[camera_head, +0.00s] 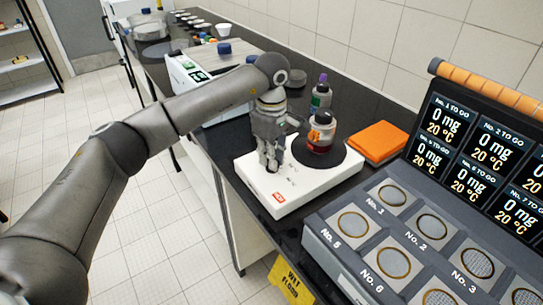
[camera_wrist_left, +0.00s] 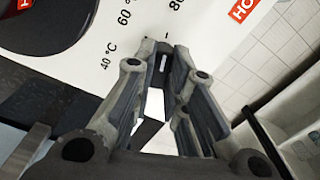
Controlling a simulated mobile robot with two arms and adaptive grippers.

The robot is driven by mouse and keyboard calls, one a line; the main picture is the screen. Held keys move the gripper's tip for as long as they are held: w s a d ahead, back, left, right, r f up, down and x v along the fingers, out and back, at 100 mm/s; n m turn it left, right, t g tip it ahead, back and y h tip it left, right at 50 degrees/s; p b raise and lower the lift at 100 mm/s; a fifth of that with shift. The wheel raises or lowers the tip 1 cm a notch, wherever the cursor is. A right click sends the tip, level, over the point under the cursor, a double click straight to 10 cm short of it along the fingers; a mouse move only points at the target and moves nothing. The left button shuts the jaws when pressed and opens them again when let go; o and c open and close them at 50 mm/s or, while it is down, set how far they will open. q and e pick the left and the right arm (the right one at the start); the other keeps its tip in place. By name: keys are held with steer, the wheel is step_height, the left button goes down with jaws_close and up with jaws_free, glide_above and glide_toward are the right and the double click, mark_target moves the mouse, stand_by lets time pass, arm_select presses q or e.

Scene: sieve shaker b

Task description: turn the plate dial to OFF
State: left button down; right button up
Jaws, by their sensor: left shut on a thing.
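A white hot plate (camera_head: 305,191) with a round dark heating disc (camera_head: 330,157) stands on the black bench. My left gripper (camera_head: 271,168) points down at the near left part of its white top, where the plate dial sits. It is shut on the dial, which the fingers mostly hide. In the left wrist view the gripper (camera_wrist_left: 168,100) reaches over the hot plate's white top (camera_wrist_left: 110,75), beside printed marks for 40 °C, 60 and 80. The dial's pointer cannot be made out. My right gripper is not in view.
A bottle with dark-red contents (camera_head: 321,134) stands on the disc, with a purple-capped bottle (camera_head: 321,93) behind. A grey sieve station with screens (camera_head: 400,230) fills the right front. A yellow wet-floor sign (camera_head: 290,283) stands below the bench.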

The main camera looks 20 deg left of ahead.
arm_select(q)
steer(key=n+b, duration=0.1)
steer(key=n, duration=0.2)
steer(key=shift+n, duration=0.4)
steer(key=n+b, duration=0.1)
steer(key=n, duration=0.2)
steer(key=shift+n, duration=0.4)
steer(key=n+b, duration=0.1)
steer(key=n, duration=0.2)
steer(key=shift+n, duration=0.3)
steer(key=n, duration=0.3)
steer(key=shift+s+n, duration=0.1)
steer(key=shift+n, duration=0.2)
steer(key=n+b, duration=0.1)
steer(key=n, duration=0.2)
steer(key=shift+n, duration=0.3)
steer(key=n, duration=0.3)
steer(key=shift+d+n, duration=0.1)
steer(key=shift+n, duration=0.2)
steer(key=n, duration=0.3)
steer(key=shift+r+n+b, duration=0.1)
steer(key=shift+n+b, duration=0.2)
steer(key=shift+b, duration=0.05)
steer(key=shift+d+n, duration=0.1)
steer(key=shift+n, duration=1.7)
